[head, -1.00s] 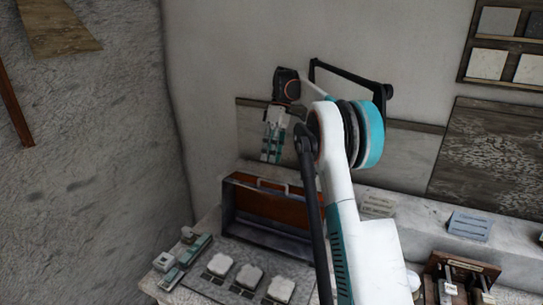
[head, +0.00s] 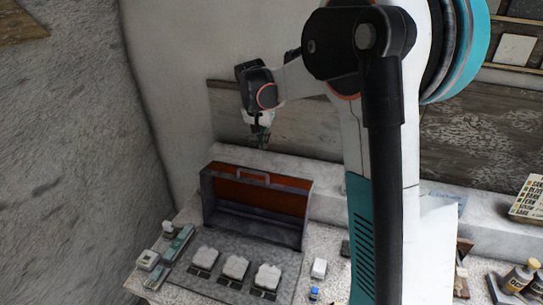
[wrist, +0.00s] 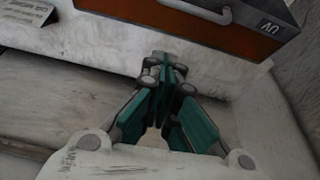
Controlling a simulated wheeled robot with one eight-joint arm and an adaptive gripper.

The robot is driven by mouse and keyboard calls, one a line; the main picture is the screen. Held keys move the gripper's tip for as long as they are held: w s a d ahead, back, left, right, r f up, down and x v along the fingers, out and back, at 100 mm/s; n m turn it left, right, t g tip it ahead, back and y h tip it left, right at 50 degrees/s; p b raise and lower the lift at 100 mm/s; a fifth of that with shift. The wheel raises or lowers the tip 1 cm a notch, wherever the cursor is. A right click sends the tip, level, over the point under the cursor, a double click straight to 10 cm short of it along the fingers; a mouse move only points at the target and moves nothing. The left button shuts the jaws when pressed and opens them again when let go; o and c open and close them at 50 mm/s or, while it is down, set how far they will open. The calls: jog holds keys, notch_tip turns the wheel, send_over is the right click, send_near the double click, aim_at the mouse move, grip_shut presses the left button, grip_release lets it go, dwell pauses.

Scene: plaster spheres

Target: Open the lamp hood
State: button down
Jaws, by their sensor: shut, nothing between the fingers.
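The lamp hood (head: 293,225) is a grey box with an orange-brown panel (head: 280,196) and a pale handle (head: 253,176) at the panel's upper edge. In the wrist view the panel (wrist: 185,35) shows at the top with its handle (wrist: 200,10) and a UV label. I cannot tell how far the hood is open. My gripper (head: 262,138) is shut and empty, above and behind the hood, apart from the handle. Its teal fingers (wrist: 166,68) point toward the hood in the wrist view, with bare surface around them.
Several white blocks (head: 236,267) sit on a grey slab in front of the hood. Small pale-green devices (head: 178,243) lie at the left. Bottles (head: 522,276) stand at the far right. A wall is close behind, and my arm hides part of the bench.

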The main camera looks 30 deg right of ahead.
jog(key=shift+m, duration=0.3)
jog(key=x, duration=0.9)
jog(key=shift+w+d+f+b, duration=0.15)
jog(key=shift+d+f+b, duration=0.15)
jog(key=shift+b, duration=0.1)
jog(key=shift+s+a+f, duration=0.15)
jog(key=shift+s+a, duration=0.05)
jog(key=shift+a, duration=0.15)
jog(key=shift+s+a, duration=1)
jog(key=shift+s, duration=0.15)
jog(key=shift+s+a, duration=0.1)
jog(key=shift+a, duration=0.05)
jog(key=s+a+r+t+h+b, duration=0.1)
jog(key=s+a+h, duration=0.1)
jog(key=s+a, duration=0.5)
jog(key=shift+a+t+b, duration=0.15)
jog(key=shift+t+b, duration=0.25)
jog(key=shift+r, duration=0.1)
